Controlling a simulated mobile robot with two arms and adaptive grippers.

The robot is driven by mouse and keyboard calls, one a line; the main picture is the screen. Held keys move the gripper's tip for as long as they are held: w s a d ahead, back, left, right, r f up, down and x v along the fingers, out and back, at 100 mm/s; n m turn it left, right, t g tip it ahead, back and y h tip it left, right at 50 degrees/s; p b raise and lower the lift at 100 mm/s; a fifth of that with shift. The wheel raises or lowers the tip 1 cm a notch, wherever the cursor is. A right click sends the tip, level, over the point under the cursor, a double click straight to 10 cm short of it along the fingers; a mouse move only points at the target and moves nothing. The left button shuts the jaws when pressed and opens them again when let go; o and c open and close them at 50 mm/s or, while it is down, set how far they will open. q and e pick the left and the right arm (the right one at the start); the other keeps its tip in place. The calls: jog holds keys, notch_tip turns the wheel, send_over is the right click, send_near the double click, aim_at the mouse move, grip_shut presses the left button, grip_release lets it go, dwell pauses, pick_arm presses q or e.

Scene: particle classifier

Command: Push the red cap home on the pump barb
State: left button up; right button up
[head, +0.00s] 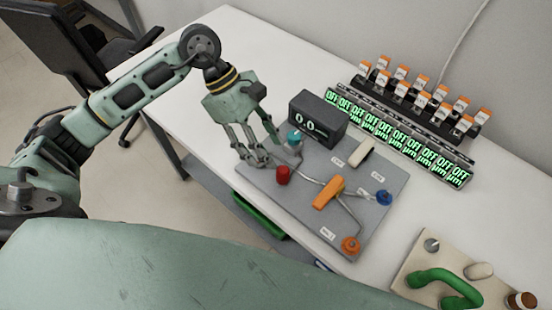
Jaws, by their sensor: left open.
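The red cap (283,175) stands on the grey board (310,219), near its left side. No bare barb shows at the cap. I cannot tell how far it sits on the pump barb, or whether it is on it. My left gripper (264,151) is open, with its fingers pointing down over the left part of the board, just up and left of the red cap. It holds nothing that I can see. My right gripper is not in view.
On the board are a teal-topped part (294,138), a display reading 0.0 (318,118), an orange lever (328,192), a blue knob (383,198) and an orange knob (351,245). Orange-capped bottles (421,82) stand behind green displays. A green-handled panel (429,250) lies right.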

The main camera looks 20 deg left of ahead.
pick_arm(q)
jog(key=shift+v, duration=2.35)
